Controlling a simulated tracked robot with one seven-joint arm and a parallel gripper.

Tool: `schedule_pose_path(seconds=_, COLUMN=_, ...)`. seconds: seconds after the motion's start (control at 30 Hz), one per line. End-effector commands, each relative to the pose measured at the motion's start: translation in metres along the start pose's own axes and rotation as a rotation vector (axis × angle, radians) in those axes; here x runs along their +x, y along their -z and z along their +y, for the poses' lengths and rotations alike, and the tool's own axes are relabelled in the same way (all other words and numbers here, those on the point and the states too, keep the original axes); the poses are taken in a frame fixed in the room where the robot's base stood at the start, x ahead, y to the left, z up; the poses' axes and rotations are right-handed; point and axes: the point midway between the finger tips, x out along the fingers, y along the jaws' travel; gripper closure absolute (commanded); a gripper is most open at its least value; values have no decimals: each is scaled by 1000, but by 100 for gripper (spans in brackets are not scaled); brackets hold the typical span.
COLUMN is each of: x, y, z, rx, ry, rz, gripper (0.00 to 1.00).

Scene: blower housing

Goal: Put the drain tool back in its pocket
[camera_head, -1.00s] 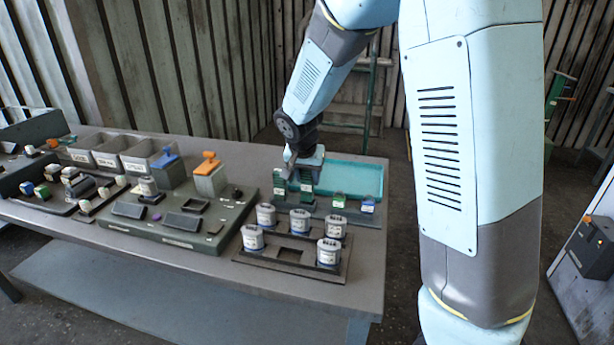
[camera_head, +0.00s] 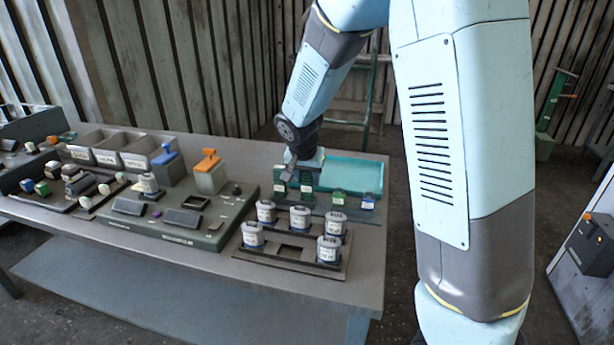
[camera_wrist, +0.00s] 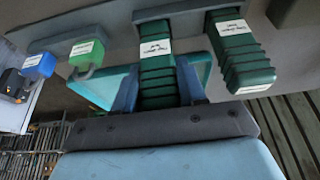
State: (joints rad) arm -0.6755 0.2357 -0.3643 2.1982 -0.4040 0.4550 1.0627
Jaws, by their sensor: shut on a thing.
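My gripper (camera_wrist: 158,88) is shut on a dark green ribbed handle (camera_wrist: 157,72) with a white label, in the middle of the wrist view. The label is too small to read, so I cannot confirm that this is the drain tool. The handle's upper end meets the grey rack (camera_wrist: 110,22); I cannot tell whether it is fully seated. A second dark green ribbed tool (camera_wrist: 238,50) is to its right. In the head view my gripper (camera_head: 306,168) is over the rack's back-left part, partly hiding the tools (camera_head: 306,184).
A block with several grey canisters (camera_head: 300,217) is in front. A control panel (camera_head: 180,215) is to the left.

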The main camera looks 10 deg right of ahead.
Motion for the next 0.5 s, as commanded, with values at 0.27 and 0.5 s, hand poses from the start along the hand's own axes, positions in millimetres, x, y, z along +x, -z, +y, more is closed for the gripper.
schedule_pose_path(seconds=0.27, x=4, y=-2, z=0, rx=0, ry=0, rz=0, gripper=80)
schedule_pose_path(seconds=0.5, x=8, y=-3, z=0, rx=0, ry=0, rz=0, gripper=80)
